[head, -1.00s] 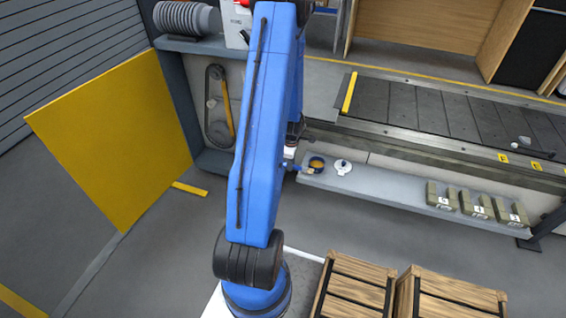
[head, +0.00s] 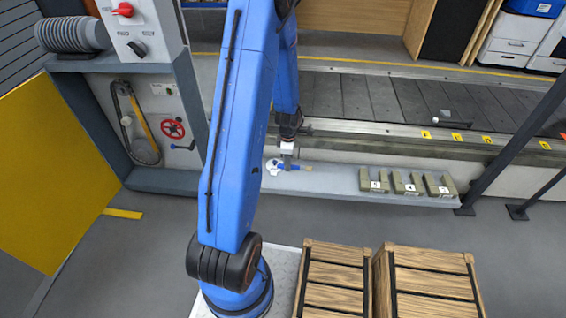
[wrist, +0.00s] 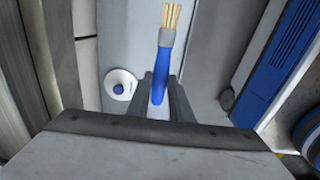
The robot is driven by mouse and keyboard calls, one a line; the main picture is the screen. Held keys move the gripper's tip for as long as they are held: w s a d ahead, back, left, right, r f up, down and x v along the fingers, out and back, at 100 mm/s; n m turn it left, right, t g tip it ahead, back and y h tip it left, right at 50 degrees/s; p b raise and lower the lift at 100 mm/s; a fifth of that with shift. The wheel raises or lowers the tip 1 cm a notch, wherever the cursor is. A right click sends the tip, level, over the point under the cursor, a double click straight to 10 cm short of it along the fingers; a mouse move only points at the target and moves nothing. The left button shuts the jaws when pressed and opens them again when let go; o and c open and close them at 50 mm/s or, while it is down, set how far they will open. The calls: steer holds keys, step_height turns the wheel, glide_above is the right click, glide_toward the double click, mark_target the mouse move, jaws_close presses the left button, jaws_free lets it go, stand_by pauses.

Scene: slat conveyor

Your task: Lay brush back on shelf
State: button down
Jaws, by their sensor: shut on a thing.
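The brush (wrist: 163,65) has a blue handle, a grey ferrule and pale bristles. In the wrist view it stands out between my gripper's fingers (wrist: 160,92), which are shut on its handle, bristles pointing to the picture's top. In the head view my gripper (head: 288,162) hangs at the grey shelf (head: 335,184) below the conveyor, and the brush (head: 303,167) points right. I cannot tell whether the brush touches the shelf. The shelf also shows in the wrist view (wrist: 205,60).
Several olive bins (head: 408,184) stand further right. Bare shelf lies between. Wooden crates (head: 335,280) stand in front.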

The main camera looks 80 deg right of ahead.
steer(key=shift+f, duration=3.85)
steer(key=shift+f, duration=0.5)
steer(key=c, duration=1.5)
jaws_free()
step_height(320, 180, up, 17)
steer(key=shift+r, duration=0.15)
